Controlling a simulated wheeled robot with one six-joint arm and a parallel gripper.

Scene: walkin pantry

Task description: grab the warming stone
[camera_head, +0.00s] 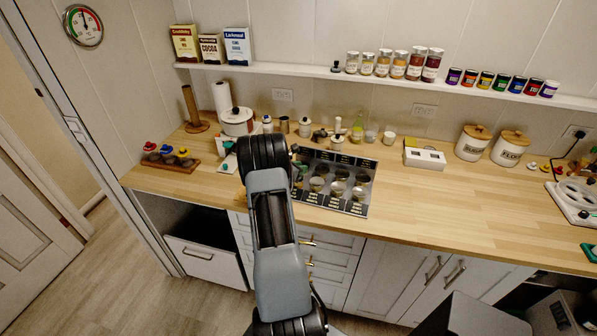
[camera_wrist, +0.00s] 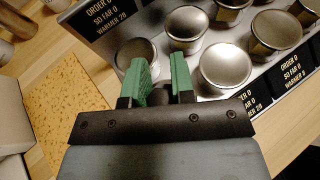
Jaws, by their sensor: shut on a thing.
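My gripper (camera_wrist: 162,72) has two green fingers, and a small dark rounded thing (camera_wrist: 160,98) shows between them in the wrist view. The fingers are shut on it. It may be the warming stone, but too little of it shows to be sure. The fingers are over the front edge of a tray of metal cups, with one cup (camera_wrist: 136,52) just behind the left finger and another (camera_wrist: 225,68) to the right. In the head view my arm hides most of the gripper at the tray's left side.
The grey cup tray (camera_head: 357,208) with order labels sits on the wooden counter (camera_head: 420,195). A cork-like board (camera_wrist: 65,100) lies left of the gripper. A white pot (camera_head: 237,122), jars and bottles stand behind. The counter right of the tray is mostly clear.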

